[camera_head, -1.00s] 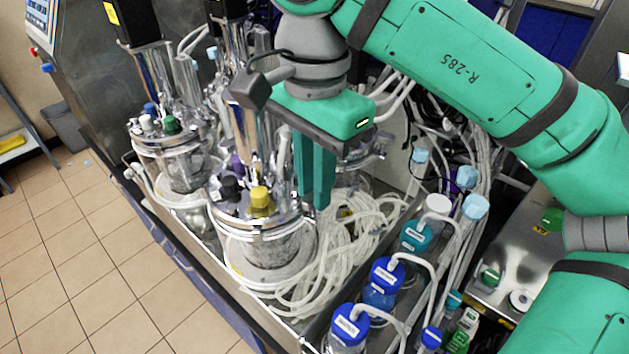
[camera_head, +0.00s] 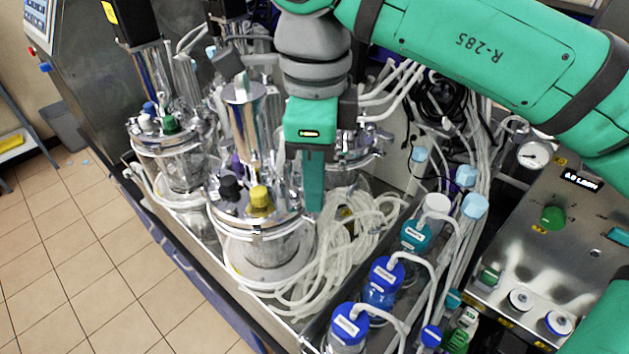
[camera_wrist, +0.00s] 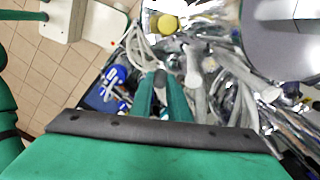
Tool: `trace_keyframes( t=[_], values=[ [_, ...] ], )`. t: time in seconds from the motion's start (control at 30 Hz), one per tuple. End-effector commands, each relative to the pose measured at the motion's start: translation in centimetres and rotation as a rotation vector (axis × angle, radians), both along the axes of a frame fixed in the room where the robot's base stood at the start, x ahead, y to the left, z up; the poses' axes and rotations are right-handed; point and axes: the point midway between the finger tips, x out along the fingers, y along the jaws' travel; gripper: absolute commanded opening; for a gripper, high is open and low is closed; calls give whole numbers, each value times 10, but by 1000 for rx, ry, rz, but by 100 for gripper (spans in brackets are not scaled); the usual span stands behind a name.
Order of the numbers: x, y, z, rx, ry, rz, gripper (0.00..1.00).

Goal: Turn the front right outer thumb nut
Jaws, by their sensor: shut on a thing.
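My gripper (camera_head: 314,207) points down at the right edge of the front bioreactor's metal lid (camera_head: 283,223). In the wrist view, the green fingers (camera_wrist: 160,82) are close together with a small dark grey knob (camera_wrist: 160,77) between their tips. It appears to be the thumb nut, and the fingers are shut on it. In the head view the fingers hide the nut, and only one finger shows clearly. The yellow cap (camera_head: 260,199) on the same lid lies left of the fingers, and it also shows in the wrist view (camera_wrist: 167,24).
Loose clear tubing (camera_head: 350,240) lies right of and below the fingers. Bottles with blue caps (camera_head: 387,272) stand in a row at the lower right. A second bioreactor (camera_head: 172,150) stands at the left. A steel panel (camera_head: 515,265) is at the right.

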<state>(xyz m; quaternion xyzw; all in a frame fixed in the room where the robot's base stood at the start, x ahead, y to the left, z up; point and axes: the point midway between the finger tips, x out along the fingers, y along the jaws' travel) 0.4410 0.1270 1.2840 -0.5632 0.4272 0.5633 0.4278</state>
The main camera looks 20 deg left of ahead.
Motion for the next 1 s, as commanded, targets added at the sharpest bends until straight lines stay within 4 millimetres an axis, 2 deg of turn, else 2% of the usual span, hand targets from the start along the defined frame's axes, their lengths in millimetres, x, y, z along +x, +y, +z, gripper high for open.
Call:
trace_keyframes(
  t=[0.2,0.5,1.0],
  values=[
    [0,-3,0,-6,-3,-190,0],
    [-1,-3,0,-7,-2,-375,0],
    [-1,-2,0,-6,-1,-466,0]
  ],
)
